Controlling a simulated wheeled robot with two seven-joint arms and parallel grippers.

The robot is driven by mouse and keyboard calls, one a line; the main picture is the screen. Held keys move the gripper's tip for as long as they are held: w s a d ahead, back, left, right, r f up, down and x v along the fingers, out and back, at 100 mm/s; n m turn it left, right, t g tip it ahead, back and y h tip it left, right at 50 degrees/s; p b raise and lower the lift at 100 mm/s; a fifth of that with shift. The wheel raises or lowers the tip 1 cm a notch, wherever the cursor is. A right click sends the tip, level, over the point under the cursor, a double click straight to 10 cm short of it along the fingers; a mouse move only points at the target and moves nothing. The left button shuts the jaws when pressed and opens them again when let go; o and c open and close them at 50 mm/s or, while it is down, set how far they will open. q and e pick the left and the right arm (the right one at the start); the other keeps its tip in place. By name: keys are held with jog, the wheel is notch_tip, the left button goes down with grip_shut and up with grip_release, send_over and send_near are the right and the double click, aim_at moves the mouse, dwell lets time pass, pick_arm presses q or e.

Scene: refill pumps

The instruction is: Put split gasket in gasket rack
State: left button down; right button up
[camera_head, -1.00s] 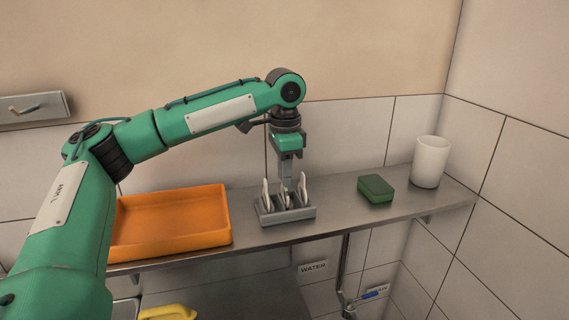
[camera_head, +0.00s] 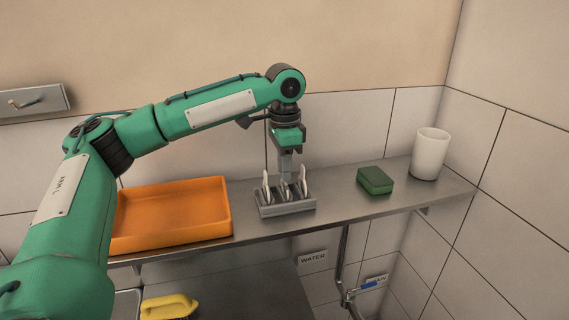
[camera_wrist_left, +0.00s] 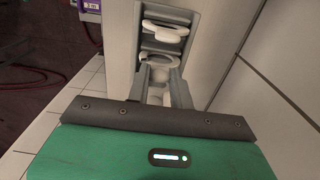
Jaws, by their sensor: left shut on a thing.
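The gasket rack (camera_head: 287,209) is a small grey slotted block on the steel shelf. White ring-shaped gaskets stand upright in it, one at the left (camera_head: 266,190) and one at the right (camera_head: 303,184). My left gripper (camera_head: 286,178) points straight down over the middle of the rack. It is shut on a white gasket (camera_head: 284,192), which stands at the middle slot. In the left wrist view the held gasket (camera_wrist_left: 160,60) shows between the fingertips, partly hidden by them. I cannot tell if it is fully seated, or which ring is split. My right gripper is not in view.
An orange tray (camera_head: 172,239) lies left of the rack. A green sponge (camera_head: 375,181) and a white cup (camera_head: 429,154) stand to its right. The wall is close behind the shelf (camera_head: 335,214). A yellow brush (camera_head: 168,306) lies below.

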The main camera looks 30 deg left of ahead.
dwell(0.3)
pick_arm(q)
jog(key=c, duration=1.1)
grip_release()
jog(key=shift+f, duration=0.1)
jog(key=shift+c, duration=0.2)
notch_tip(320, 180, up, 8)
jog(key=shift+r+b, duration=0.1)
jog(key=shift+b, duration=0.7)
jog(key=shift+r+p, duration=0.7)
jog(key=shift+r, duration=2.1)
